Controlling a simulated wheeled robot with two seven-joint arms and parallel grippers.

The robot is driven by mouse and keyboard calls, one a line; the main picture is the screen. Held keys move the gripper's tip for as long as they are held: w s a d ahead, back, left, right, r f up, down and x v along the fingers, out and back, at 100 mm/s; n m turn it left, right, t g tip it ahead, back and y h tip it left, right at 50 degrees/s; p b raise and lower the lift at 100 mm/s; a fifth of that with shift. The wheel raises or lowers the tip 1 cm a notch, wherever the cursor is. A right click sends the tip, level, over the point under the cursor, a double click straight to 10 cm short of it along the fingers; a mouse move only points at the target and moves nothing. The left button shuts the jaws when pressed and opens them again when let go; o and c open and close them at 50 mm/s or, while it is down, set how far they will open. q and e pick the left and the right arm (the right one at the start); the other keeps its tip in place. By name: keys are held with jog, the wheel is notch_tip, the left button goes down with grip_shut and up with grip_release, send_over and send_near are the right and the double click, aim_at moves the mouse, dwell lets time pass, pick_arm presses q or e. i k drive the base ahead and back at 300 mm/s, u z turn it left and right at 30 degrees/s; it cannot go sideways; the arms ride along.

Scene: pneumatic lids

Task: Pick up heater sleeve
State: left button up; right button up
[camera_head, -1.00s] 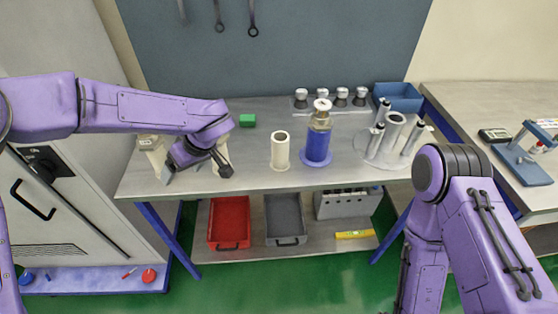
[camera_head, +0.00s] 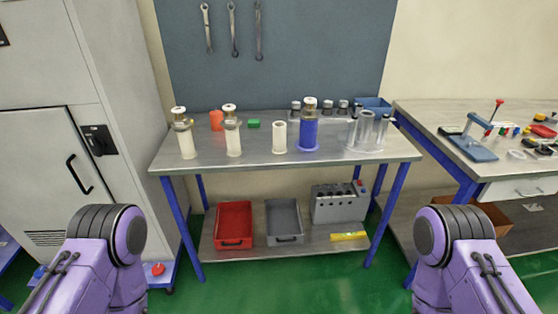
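A hollow cream sleeve (camera_head: 279,136) stands upright and open-topped on the workbench (camera_head: 262,158). To its right, a blue sleeve (camera_head: 308,134) stands upright around a metal-topped piece with a white knob (camera_head: 310,101). To its left, two more cream sleeves, one at the far left (camera_head: 186,144) and one nearer (camera_head: 233,142), each carry a metal top with a white knob. I cannot tell which one is named the heater sleeve. My arms are folded low at both bottom corners. Neither gripper shows.
An orange cylinder (camera_head: 216,120) and a green block (camera_head: 253,123) lie behind the sleeves. A metal stand with tubes (camera_head: 366,131) and a blue bin (camera_head: 374,104) stand right. Red (camera_head: 234,225) and grey (camera_head: 284,221) trays sit on the lower shelf. The bench's front strip is clear.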

aim_at(279, 138)
jog(key=u, duration=0.15)
jog(key=k, duration=0.4)
jog(key=z, duration=0.9)
jog(key=i, duration=1.75)
jog(key=u, duration=0.85)
